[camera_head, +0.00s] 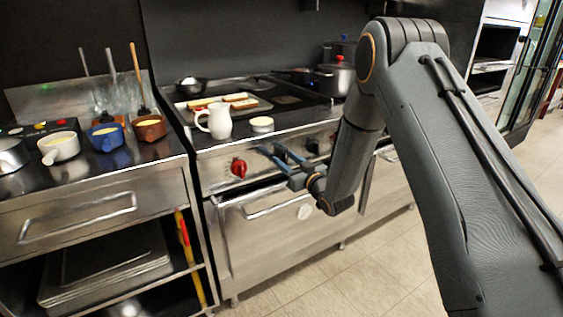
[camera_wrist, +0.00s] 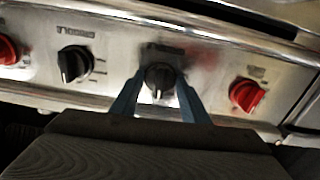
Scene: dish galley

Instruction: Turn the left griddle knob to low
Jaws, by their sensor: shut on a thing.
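My gripper (camera_head: 271,151) reaches the front panel of the steel range, just right of a red knob (camera_head: 239,168). In the wrist view my gripper (camera_wrist: 161,77) has its blue fingers on either side of a black knob (camera_wrist: 158,75) and is shut on it. The knob's pale mark points to the bottom of that view. Another black knob (camera_wrist: 75,63) is left of it and a red knob (camera_wrist: 247,94) right of it. The wrist view looks turned over compared with the head view.
A white pitcher (camera_head: 219,121) and a small pale bowl (camera_head: 262,125) stand on the range top above the knobs. The oven door handle (camera_head: 268,205) runs below the panel. A counter with several cups (camera_head: 150,127) is at left. The floor in front is clear.

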